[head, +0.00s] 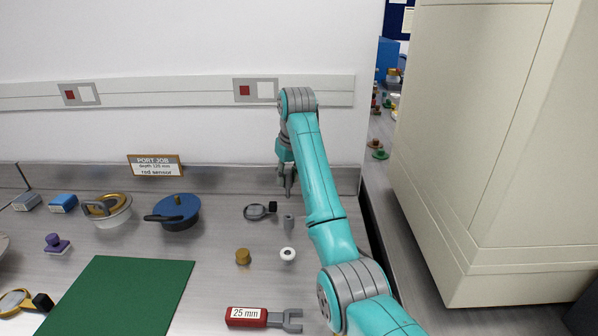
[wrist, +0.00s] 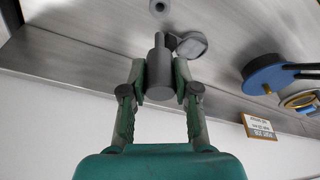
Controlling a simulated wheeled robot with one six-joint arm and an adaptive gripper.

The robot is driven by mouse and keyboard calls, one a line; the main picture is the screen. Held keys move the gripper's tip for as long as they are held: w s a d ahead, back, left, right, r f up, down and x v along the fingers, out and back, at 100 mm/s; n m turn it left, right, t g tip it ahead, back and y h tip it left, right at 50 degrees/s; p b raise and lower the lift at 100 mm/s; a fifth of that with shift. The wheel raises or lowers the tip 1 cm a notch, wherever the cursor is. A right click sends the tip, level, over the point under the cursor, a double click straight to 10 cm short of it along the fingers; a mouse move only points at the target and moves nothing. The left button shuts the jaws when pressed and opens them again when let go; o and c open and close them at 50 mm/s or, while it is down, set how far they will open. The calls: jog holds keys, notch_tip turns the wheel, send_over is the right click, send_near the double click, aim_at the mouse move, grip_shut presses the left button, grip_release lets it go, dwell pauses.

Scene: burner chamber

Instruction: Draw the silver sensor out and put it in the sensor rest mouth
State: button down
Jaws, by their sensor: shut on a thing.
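My gripper (wrist: 159,80) is shut on a grey cylinder with a narrower stem, which looks like the silver sensor (wrist: 158,82). One finger lies on each side of its thick part, and the stem points toward the top of the wrist view. In the head view my gripper (head: 288,188) is over the back of the bench, near the wall. A small grey piece (head: 289,220) shows just below it; I cannot tell if that is the held one. A white round piece with a dark hole (head: 288,255) stands in front; I cannot tell whether it is the rest mouth.
A brown knob (head: 243,256), a red 25 mm wrench (head: 262,317), a blue lidded pan (head: 176,213) and a green mat (head: 120,295) are on the bench. A cream cabinet (head: 490,150) stands right.

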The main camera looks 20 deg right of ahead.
aim_at(289, 189)
jog(key=shift+d, duration=0.1)
jog(key=shift+f, duration=0.2)
jog(key=shift+f, duration=2.7)
jog(key=shift+s, duration=0.15)
jog(key=shift+f, duration=2.35)
jog(key=c, duration=0.8)
grip_release()
